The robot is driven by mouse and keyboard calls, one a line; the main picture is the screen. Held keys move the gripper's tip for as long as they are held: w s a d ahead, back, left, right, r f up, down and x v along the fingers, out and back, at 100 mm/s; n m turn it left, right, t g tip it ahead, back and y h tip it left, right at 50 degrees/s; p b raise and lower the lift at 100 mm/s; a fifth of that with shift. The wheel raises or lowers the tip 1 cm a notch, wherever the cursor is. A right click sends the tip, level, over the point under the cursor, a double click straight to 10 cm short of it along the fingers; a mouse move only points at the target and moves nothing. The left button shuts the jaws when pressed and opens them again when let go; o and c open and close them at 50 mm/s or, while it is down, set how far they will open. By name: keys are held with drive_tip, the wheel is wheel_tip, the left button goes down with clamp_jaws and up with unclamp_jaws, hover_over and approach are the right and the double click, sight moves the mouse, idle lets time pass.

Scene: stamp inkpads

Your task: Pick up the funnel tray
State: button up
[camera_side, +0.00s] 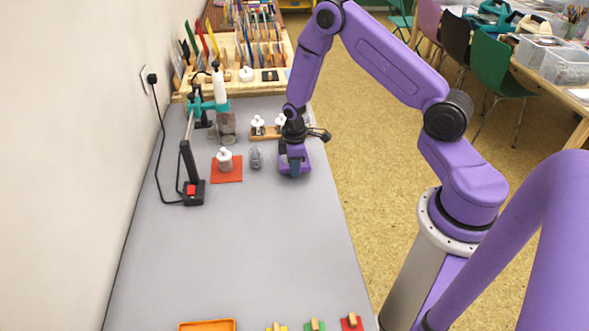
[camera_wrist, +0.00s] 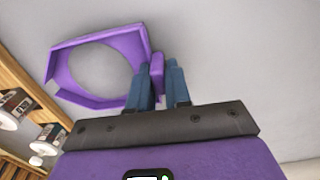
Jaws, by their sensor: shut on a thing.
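The funnel tray (camera_wrist: 141,50) is a purple, many-sided frame around a large rounded grey middle, with a small purple tab on its right side in the wrist view. My gripper (camera_wrist: 165,64) has its two blue fingers close together at this tab, shut on it. In the side view my gripper (camera_side: 294,170) points down low over the far right of the grey table. Purple shows around the fingers there, but I cannot tell tray from gripper. Whether the tray touches the table is unclear.
A wooden stand (camera_side: 265,132) with white-topped items is just behind. A teal-and-black device (camera_side: 208,106) stands farther left. The table's middle (camera_side: 240,240) is clear.

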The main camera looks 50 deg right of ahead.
drive_tip(key=s+a+r, duration=0.2)
drive_tip(key=s+r, duration=0.9)
drive_tip(key=s, duration=0.2)
drive_tip(key=w+a+r+m+y, duration=0.1)
drive_tip(key=w+a, duration=0.3)
drive_tip(key=w, duration=0.3)
drive_tip(key=w+a+r+m+g+y, duration=0.1)
drive_tip(key=w+a+m+y, duration=0.1)
drive_tip(key=w+a, duration=0.2)
drive_tip(key=w+a+r+m+y, duration=0.1)
drive_tip(key=w+a, duration=0.3)
drive_tip(key=w, duration=0.6)
drive_tip(key=shift+w+a+r+m+g, duration=0.3)
drive_tip(key=shift+w+r+g, duration=0.05)
drive_tip(key=shift+r+g, duration=0.05)
drive_tip(key=shift+d+y, duration=0.1)
drive_tip(key=shift+y, duration=0.2)
drive_tip(key=shift+w+d+r+y, duration=0.15)
drive_tip(key=shift+d+r+y, duration=0.05)
drive_tip(key=shift+d+y, duration=0.1)
